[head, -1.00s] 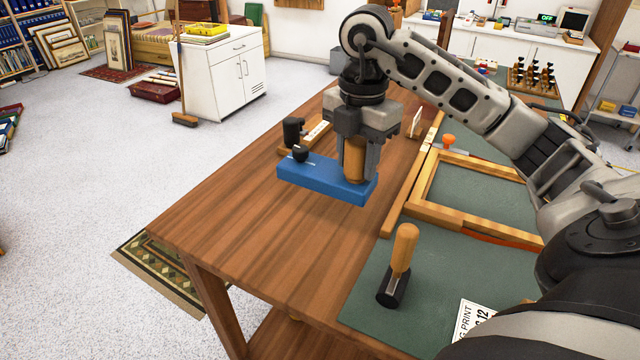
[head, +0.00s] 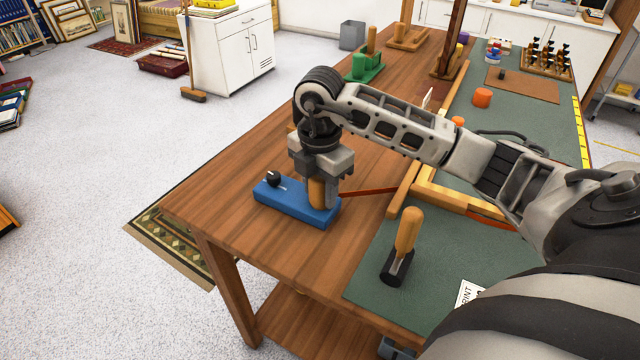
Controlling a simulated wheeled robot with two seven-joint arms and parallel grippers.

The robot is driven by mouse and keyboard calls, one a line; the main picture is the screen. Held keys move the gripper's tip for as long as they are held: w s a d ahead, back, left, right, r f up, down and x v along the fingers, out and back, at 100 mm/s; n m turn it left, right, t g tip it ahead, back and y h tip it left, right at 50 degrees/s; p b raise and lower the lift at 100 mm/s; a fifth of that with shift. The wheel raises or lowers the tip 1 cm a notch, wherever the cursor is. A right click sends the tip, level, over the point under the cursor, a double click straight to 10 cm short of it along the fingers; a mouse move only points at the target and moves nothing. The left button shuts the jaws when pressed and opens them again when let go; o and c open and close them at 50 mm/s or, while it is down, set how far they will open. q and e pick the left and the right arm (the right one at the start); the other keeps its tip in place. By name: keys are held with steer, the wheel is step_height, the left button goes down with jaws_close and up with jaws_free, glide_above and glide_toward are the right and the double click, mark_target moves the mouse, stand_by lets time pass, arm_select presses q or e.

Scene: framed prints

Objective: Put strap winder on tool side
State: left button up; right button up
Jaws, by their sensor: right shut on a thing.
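The strap winder (head: 285,203), a blue block with a black knob and an upright wooden handle, is over the bare wooden left part of the table (head: 235,222). My right gripper (head: 322,192) points down and is shut on its wooden handle. Whether the block's underside touches the wood is unclear. A red strap (head: 372,190) runs from the winder's right end toward the wooden frame (head: 465,202) on the green mat. My forearm hides part of that frame. My left gripper is not in view.
A wooden strip (head: 406,192) edges the mat. Green (head: 364,68) and orange (head: 482,97) items lie farther back. Bare wood lies around the winder.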

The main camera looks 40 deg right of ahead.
steer(key=o, duration=0.9)
steer(key=shift+f, duration=0.1)
steer(key=o, duration=0.4)
steer(key=shift+r, duration=0.3)
step_height(320, 180, up, 11)
steer(key=shift+f, duration=0.15)
steer(key=shift+r+p, duration=0.3)
steer(key=shift+r, duration=0.25)
